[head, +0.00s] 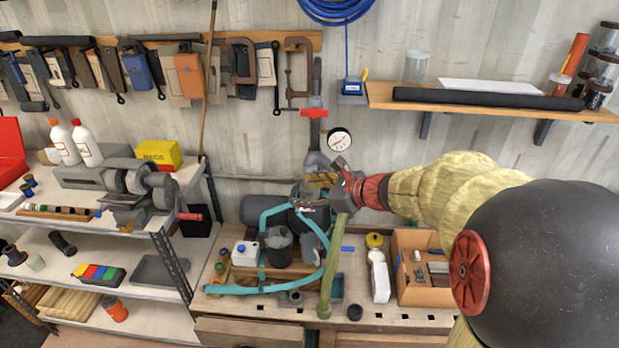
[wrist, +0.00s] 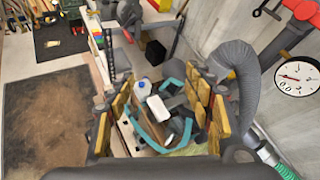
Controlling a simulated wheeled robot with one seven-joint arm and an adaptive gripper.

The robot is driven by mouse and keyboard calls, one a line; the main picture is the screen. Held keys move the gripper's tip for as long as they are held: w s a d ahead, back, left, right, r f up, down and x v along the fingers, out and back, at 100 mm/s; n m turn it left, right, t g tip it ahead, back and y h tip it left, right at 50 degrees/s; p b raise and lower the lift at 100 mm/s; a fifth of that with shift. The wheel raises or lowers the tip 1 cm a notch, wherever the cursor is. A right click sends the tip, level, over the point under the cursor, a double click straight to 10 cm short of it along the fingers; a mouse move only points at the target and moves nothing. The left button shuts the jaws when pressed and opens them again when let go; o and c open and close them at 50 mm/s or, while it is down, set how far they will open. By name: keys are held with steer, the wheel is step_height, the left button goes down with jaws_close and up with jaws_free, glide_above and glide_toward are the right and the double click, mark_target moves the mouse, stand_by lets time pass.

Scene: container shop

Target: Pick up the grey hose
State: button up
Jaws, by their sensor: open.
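The grey hose (wrist: 236,62) is a thick ribbed tube that arcs along the right side of the wrist view, close beside my right finger and outside the jaws. In the head view a grey section (head: 316,161) shows below the red valve, partly hidden behind my gripper (head: 322,190). My gripper also shows in the wrist view (wrist: 157,98), with its yellow-padded fingers spread and nothing held between them. I cannot tell whether the right finger touches the hose.
A teal hose (head: 262,288) and a green hose (head: 330,275) lie around the bench below my gripper. A round gauge (head: 339,139) and a red valve (head: 314,113) are close by at the wall. An open cardboard box (head: 423,292) stands to the right.

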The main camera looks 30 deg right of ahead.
steer(key=w+d+m+t+h, duration=0.1)
steer(key=w+d+m+h, duration=0.1)
steer(key=d+m, duration=0.4)
steer(key=shift+n, duration=0.6)
steer(key=x, duration=0.2)
steer(key=d+p+x, duration=0.1)
steer(key=x, duration=0.4)
steer(key=shift+w+d+f, duration=0.15)
steer(key=shift+w+f, duration=0.05)
steer(key=shift+w, duration=0.25)
steer(key=shift+s+t, duration=0.1)
steer(key=shift+t, duration=0.2)
steer(key=c, duration=0.3)
jaws_close()
